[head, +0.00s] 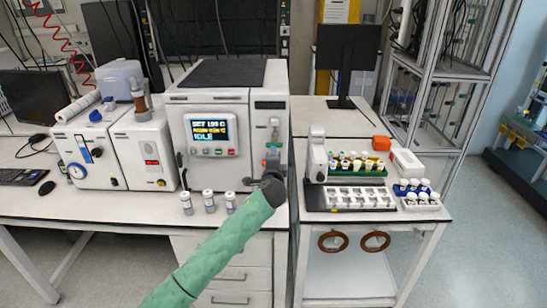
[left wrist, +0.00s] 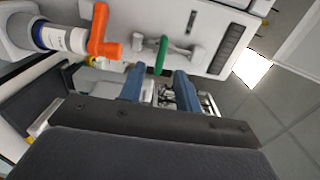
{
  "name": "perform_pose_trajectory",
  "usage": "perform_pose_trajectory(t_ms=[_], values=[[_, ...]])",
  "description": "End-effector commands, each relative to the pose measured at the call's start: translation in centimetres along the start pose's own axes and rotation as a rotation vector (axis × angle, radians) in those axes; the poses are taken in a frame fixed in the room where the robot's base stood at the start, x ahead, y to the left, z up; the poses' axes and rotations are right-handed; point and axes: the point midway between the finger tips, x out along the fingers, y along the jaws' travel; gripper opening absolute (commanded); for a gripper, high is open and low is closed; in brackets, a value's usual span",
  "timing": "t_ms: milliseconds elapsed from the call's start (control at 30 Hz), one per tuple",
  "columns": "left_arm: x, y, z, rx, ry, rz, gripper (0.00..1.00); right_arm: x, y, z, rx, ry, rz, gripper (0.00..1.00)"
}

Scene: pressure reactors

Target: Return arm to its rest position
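My left arm, in a green sleeve, reaches up from the bottom of the head view. My left gripper (head: 271,172) is at the right-hand front of the white reactor (head: 213,106), whose screen reads IDLE. In the left wrist view its two blue fingers (left wrist: 159,80) are apart with nothing held between them. A green lever (left wrist: 161,54) on the reactor's panel shows just beyond the fingertips; whether they touch it I cannot tell. My right gripper is in neither view.
Several small vials (head: 209,201) stand on the bench front, left of my arm. Two white instruments (head: 90,150) stand further left. On the right bench are a vial rack (head: 404,203), a dark tray (head: 318,197) and a monitor (head: 346,48). Floor at far right is clear.

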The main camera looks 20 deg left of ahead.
Motion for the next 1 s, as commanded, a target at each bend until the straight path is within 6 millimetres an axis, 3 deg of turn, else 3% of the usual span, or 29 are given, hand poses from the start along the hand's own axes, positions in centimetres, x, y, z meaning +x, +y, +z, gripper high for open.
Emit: perform_pose_trajectory(t_ms=[200,500,633,767,1000], values=[[-1.2,0.1,0.0,0.0,-0.001,0.001,0.34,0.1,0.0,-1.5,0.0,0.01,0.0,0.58],[-1.3,0.0,0.0,0.0,0.0,0.001,0.34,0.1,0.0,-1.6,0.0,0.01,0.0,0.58],[-1.4,1.6,0.0,-0.012,0.001,0.024,0.34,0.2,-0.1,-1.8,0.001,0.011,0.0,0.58],[-2.0,6.9,0.1,-0.057,0.003,0.101,0.34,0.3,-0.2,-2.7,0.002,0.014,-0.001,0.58],[-5.0,20.9,0.8,-0.19,-0.012,0.311,0.34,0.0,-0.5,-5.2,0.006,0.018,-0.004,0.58]])
